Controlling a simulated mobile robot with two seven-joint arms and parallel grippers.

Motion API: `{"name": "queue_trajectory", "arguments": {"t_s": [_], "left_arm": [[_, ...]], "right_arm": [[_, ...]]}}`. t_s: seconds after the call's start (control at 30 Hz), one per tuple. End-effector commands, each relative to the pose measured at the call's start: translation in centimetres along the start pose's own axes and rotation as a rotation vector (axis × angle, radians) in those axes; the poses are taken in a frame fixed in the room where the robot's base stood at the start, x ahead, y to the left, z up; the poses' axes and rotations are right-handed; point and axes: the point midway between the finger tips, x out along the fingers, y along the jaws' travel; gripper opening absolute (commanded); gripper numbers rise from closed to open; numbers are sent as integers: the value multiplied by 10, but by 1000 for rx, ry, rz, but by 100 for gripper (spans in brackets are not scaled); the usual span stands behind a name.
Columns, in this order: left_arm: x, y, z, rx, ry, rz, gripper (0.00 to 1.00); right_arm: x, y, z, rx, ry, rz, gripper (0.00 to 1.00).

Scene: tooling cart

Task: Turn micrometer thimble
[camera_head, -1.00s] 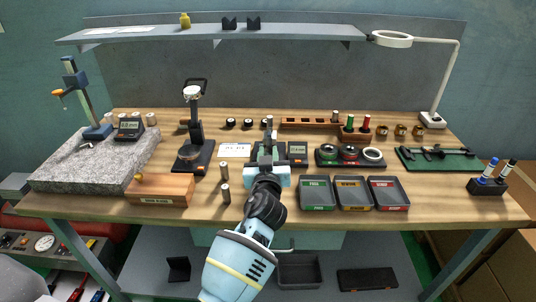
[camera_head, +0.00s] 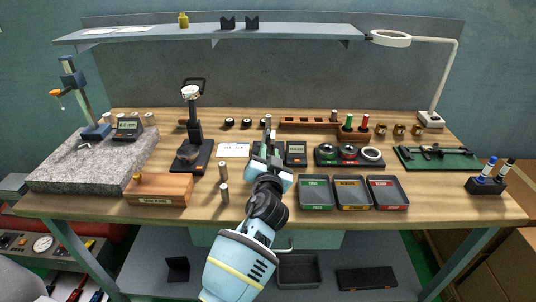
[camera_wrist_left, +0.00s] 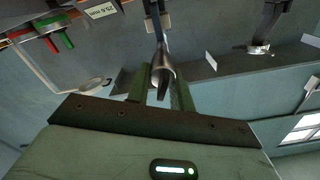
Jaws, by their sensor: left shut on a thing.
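My left gripper (camera_head: 268,158) reaches over the bench middle and covers most of the micrometer from the head. A slim upright part of the micrometer (camera_head: 268,128) shows just beyond it. In the left wrist view, the gripper's two green fingers (camera_wrist_left: 162,78) are shut on the micrometer thimble (camera_wrist_left: 163,70), a grey metal cylinder between them. A dark small grey digital display (camera_head: 296,149) stands just right of the gripper; whether it belongs to the micrometer I cannot tell. My right gripper is in neither view.
A white card (camera_head: 234,150) and a black gauge stand (camera_head: 195,135) are to the left. Labelled trays (camera_head: 316,206) lie close right. A granite block (camera_head: 85,176) fills the left end.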

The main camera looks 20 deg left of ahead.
Motion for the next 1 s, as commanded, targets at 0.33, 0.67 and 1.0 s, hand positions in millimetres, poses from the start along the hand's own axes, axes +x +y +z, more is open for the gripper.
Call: {"name": "queue_trajectory", "arguments": {"t_s": [0.33, 0.67, 1.0], "left_arm": [[1, 2, -1, 331, 3, -2, 0], [1, 5, 0, 634, 3, -4, 0], [1, 7, 2, 857, 3, -3, 0]], "right_arm": [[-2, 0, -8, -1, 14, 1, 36], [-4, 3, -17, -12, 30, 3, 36], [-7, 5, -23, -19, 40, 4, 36]]}}
